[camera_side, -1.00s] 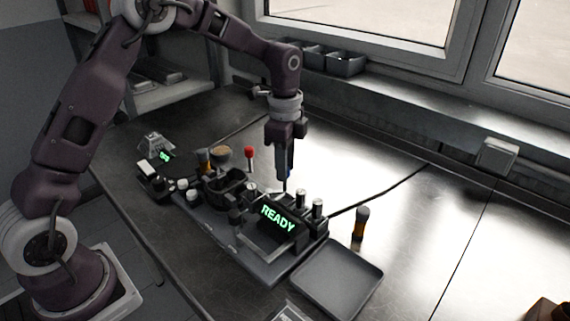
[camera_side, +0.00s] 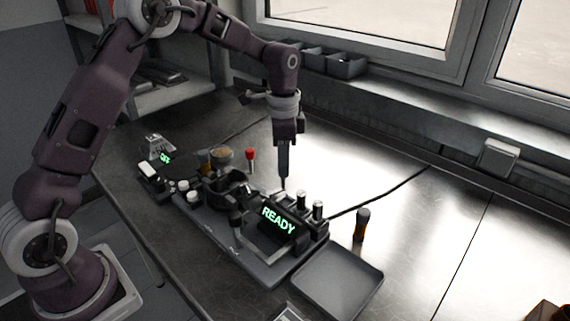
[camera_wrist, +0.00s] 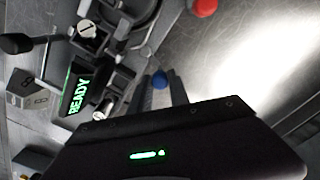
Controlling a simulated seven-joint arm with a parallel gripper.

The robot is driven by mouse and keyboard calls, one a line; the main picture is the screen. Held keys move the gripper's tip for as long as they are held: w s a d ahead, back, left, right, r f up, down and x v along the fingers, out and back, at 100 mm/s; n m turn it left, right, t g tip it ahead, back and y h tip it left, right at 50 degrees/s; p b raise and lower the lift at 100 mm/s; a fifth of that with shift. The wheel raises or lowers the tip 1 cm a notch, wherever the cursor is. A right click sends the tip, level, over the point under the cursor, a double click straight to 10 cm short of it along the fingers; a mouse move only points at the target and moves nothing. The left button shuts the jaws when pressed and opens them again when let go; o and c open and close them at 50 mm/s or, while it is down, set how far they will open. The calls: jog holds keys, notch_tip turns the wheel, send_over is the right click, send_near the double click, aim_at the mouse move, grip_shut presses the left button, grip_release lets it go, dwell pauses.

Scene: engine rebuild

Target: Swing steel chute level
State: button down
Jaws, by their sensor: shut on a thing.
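My gripper (camera_side: 284,180) points straight down just behind the block with the green READY display (camera_side: 278,222). In the wrist view its fingers (camera_wrist: 162,88) are closed around a blue round knob (camera_wrist: 159,80). The knob is hidden in the side view. A pale steel piece with a curved edge (camera_wrist: 150,40) lies beside the fingers in the wrist view; I cannot tell for sure that it is the chute, nor its tilt.
A red-topped post (camera_side: 250,154) stands behind the fixture. The block's silver-topped cylinders (camera_side: 318,207) rise close to the gripper. Open bench lies further right.

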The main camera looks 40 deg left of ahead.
jog(key=a+n, duration=0.1)
jog(key=n, duration=0.2)
jog(key=a+n, duration=0.1)
jog(key=n, duration=0.3)
jog(key=a+n, duration=0.1)
jog(key=n, duration=0.3)
jog(key=shift+s+a, duration=0.3)
jog(key=shift+s, duration=0.1)
dwell(0.3)
jog(key=c, duration=1.2)
grip_release()
jog(key=shift+c, duration=0.2)
notch_tip(320, 180, up, 7)
jog(key=shift+s+r, duration=0.1)
jog(key=shift+r, duration=0.1)
